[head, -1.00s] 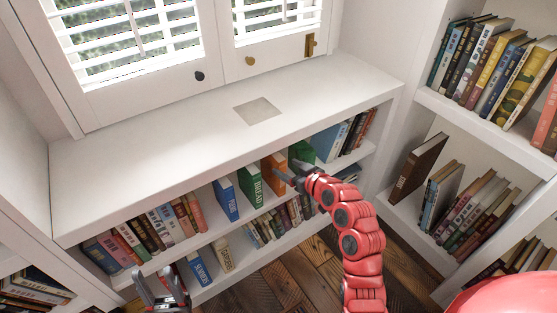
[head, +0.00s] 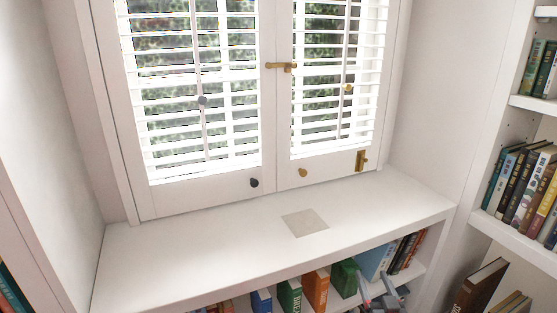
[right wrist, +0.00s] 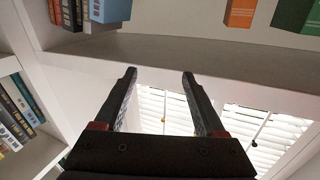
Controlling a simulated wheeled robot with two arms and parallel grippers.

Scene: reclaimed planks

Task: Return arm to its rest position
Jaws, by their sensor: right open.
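My right gripper (head: 384,292) is at the bottom edge of the head view, in front of the bookshelf, right of the middle. Its two fingers (right wrist: 159,74) stand apart in the right wrist view, with nothing between them. Most of my right arm is below the head view. My left gripper is out of view.
Books stand on the shelf under the white window ledge (head: 180,255), among them an orange book (head: 316,290) and a dark green book (head: 344,278). A grey square (head: 305,222) lies on the otherwise bare ledge. Shuttered windows (head: 200,100) rise behind; a bookcase (head: 500,232) stands at right.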

